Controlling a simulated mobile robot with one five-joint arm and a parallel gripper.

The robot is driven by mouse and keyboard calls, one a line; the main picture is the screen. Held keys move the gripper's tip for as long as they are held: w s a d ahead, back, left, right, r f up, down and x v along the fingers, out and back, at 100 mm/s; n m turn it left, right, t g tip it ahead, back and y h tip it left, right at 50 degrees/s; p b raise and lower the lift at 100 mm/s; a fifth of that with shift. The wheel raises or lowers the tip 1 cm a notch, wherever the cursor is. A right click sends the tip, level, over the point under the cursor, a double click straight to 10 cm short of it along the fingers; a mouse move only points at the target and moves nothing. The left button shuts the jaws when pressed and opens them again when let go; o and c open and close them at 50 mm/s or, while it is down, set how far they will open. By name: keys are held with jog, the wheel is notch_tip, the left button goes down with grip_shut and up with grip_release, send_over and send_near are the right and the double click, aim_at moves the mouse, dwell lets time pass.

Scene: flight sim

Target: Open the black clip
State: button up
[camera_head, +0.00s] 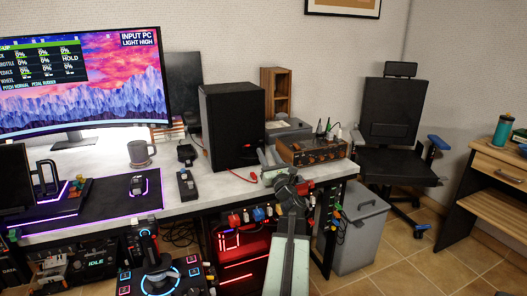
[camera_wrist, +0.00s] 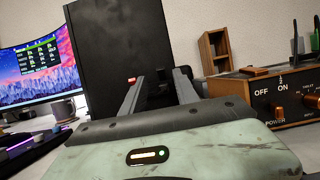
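My gripper (camera_wrist: 158,84) shows in the wrist view with its two grey fingers apart, pointing toward the black speaker. Small dark shapes show between and behind the fingers, too unclear to name. In the head view my pale green hand is over the desk's right part, between the speaker and the orange-fronted amplifier. I cannot surely pick out the black clip; my arm hides part of that edge.
The black speaker (camera_head: 232,125) stands on the desk (camera_head: 205,182), close ahead of my gripper. The amplifier (camera_head: 312,150) with antennas stands to the right. A grey mug (camera_head: 139,154) and a monitor (camera_head: 85,85) are farther left. A grey bin (camera_head: 362,232) stands beside the desk.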

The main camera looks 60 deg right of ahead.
jog(key=v, duration=0.3)
jog(key=shift+a+b, duration=0.1)
jog(key=shift+b, duration=0.2)
